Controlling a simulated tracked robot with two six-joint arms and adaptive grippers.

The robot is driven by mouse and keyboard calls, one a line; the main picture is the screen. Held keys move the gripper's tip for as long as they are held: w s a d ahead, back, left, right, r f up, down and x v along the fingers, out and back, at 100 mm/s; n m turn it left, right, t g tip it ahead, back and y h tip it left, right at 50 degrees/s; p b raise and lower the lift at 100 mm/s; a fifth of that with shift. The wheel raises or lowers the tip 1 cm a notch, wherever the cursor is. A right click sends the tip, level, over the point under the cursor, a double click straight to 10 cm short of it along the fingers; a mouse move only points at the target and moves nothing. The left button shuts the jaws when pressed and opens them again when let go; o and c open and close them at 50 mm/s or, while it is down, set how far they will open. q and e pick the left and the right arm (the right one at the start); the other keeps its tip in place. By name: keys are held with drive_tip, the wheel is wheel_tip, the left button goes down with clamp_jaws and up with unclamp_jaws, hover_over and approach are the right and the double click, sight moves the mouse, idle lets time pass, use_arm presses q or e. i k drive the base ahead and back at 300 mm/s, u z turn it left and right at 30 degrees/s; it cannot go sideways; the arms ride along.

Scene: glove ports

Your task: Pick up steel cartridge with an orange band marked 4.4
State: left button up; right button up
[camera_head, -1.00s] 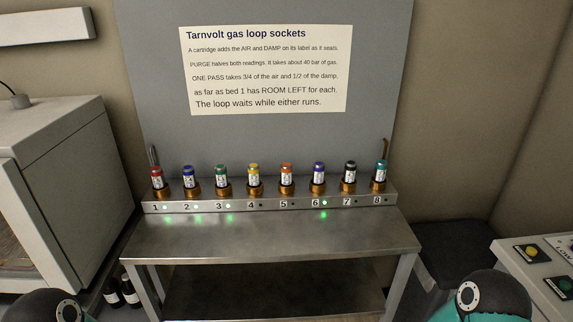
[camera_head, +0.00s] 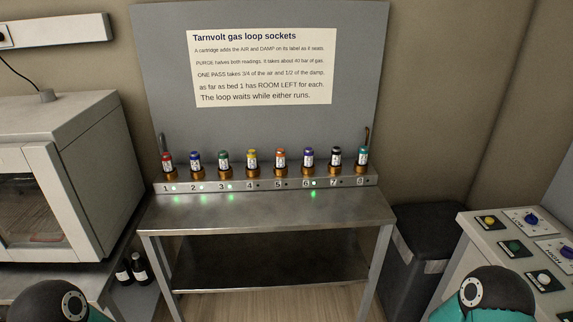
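A steel cartridge with an orange band (camera_head: 280,157) stands upright in socket 5 of the metal socket rail (camera_head: 268,186) at the back of the steel table. Its label is too small to read. Several other cartridges with differently coloured bands stand in the sockets on either side, including a yellow-banded one (camera_head: 252,157) to its left and a purple-banded one (camera_head: 308,157) to its right. Neither of my grippers is in view; only rounded parts of my arms show at the bottom left and bottom right, well away from the cartridges.
The steel table (camera_head: 262,211) has a bare top in front of the rail. Green lights glow at sockets 1, 2, 3 and 6. A cabinet (camera_head: 60,180) stands left, a dark bin (camera_head: 428,250) and a button panel (camera_head: 515,245) right. A sign (camera_head: 262,68) hangs behind.

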sight(281, 153)
drive_tip(key=z, duration=0.9)
drive_tip(key=i, duration=1.55)
drive_tip(key=u, duration=1.7)
drive_tip(key=k, duration=0.95)
drive_tip(key=u, duration=0.2)
drive_tip(key=i, duration=0.55)
